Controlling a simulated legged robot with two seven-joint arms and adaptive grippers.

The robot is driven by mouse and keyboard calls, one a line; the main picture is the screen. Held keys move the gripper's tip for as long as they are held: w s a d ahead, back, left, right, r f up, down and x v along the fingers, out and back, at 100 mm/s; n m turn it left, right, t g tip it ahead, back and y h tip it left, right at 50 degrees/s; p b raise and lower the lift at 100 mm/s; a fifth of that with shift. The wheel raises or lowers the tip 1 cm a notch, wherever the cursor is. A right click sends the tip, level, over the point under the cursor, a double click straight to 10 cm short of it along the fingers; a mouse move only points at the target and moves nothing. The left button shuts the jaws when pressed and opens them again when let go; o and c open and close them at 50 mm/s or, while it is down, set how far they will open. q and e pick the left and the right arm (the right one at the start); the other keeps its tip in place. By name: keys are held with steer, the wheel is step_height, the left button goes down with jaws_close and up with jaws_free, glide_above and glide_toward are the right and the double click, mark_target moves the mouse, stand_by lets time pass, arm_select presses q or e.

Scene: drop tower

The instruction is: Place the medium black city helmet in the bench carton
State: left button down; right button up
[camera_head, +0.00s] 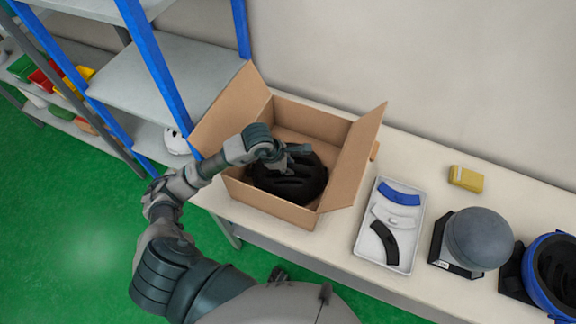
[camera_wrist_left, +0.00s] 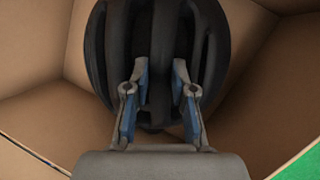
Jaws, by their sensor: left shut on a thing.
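The black helmet (camera_head: 290,180) is inside the open cardboard carton (camera_head: 262,198) on the bench, between its walls. My left gripper (camera_head: 284,156) reaches over the carton's left side and is shut on the helmet. In the left wrist view the helmet (camera_wrist_left: 157,50) fills the upper middle, with the fingers (camera_wrist_left: 160,85) pressed against its vents. The carton's brown walls (camera_wrist_left: 40,120) surround it there. I cannot tell whether the helmet touches the carton floor. My right gripper is not in view.
Right of the carton is a white tray (camera_head: 364,236) with blue, white and black curved pieces. Beyond it are a yellow box (camera_head: 466,179), a grey dome on a black stand (camera_head: 478,238) and a blue helmet (camera_head: 545,270). A blue-posted shelf (camera_head: 160,75) with a white helmet (camera_head: 176,141) stands at left.

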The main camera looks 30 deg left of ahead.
arm_select(q)
steer(key=shift+d, duration=0.15)
steer(key=c, duration=1)
jaws_free()
steer(key=shift+d, duration=0.15)
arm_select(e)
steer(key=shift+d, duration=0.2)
arm_select(q)
steer(key=shift+r, duration=0.1)
steer(key=shift+s+a+r, duration=0.1)
steer(key=shift+a+r, duration=0.1)
steer(key=v, duration=1.1)
steer(key=shift+r, duration=0.25)
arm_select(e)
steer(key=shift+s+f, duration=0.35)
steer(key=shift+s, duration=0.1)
arm_select(q)
steer(key=shift+a, duration=0.1)
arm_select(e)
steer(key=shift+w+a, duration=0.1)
